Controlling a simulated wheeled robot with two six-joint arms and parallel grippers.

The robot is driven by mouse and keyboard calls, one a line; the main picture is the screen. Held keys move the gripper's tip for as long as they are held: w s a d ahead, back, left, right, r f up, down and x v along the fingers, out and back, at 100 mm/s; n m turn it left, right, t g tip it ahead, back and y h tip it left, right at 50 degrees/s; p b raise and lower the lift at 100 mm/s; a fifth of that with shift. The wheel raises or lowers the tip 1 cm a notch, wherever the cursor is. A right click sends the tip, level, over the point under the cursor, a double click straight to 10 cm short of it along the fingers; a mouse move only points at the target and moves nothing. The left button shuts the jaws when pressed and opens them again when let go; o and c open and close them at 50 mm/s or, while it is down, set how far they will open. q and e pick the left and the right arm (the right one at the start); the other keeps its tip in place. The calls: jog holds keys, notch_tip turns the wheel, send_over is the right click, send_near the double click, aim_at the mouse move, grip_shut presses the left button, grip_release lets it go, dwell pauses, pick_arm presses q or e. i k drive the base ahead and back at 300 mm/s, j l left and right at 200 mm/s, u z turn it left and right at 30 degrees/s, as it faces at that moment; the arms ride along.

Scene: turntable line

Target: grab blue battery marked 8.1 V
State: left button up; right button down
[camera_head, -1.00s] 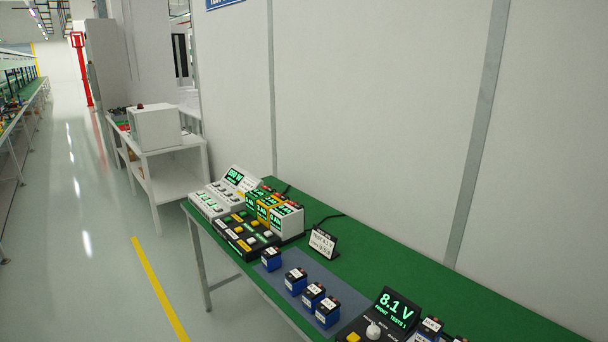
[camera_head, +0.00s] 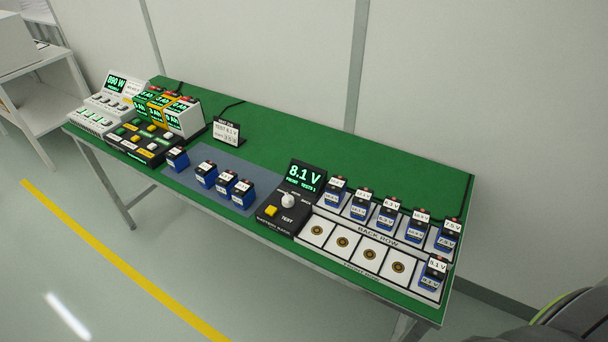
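A blue battery (camera_head: 431,280) stands alone at the right end of the front row of the white rack (camera_head: 372,284). Its white tag seems to read 8.1 V, though the first digit is small and unclear. Several blue batteries with voltage tags stand in the back row, such as one at the right end (camera_head: 446,238); their tags are hard to read. The black tester (camera_head: 281,217) left of the rack shows 8.1 V in green on its display (camera_head: 304,175). Neither of my grippers is in view.
Several blue batteries stand on a grey-blue mat (camera_head: 225,166) left of the tester, one being the leftmost (camera_head: 177,160). A small sign (camera_head: 227,132) stands behind. Button panels and larger battery packs (camera_head: 183,118) fill the table's left end. The green table (camera_head: 270,135) is clear along the back.

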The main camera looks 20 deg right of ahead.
aim_at(434, 271)
jog(key=k+j+z, duration=0.15)
jog(key=z, duration=1.6)
